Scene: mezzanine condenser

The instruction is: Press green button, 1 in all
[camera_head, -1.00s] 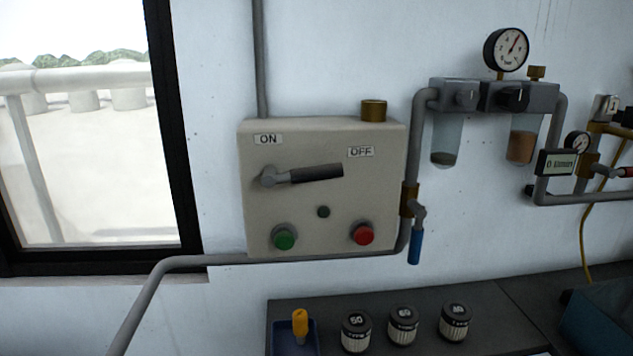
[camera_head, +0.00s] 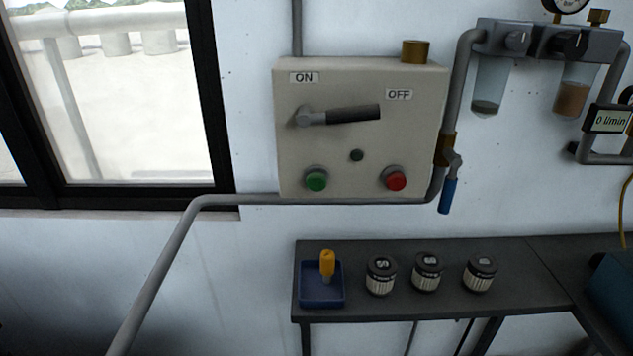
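The green button (camera_head: 316,180) is at the lower left of a beige control box (camera_head: 290,140) on the wall. A red button (camera_head: 395,180) is at the box's lower right, with a small dark round spot (camera_head: 356,155) between and above them. A lever with a dark handle (camera_head: 352,114) points right, between the ON label (camera_head: 304,77) and the OFF label (camera_head: 399,94). Neither of my grippers is in view.
Below the box, a dark shelf (camera_head: 400,306) holds a blue tray (camera_head: 322,300) with a yellow-handled tool (camera_head: 327,263) and several weights or canisters (camera_head: 427,272). A grey pipe (camera_head: 165,262) runs along the left. A blue-handled valve (camera_head: 448,195) hangs right of the box.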

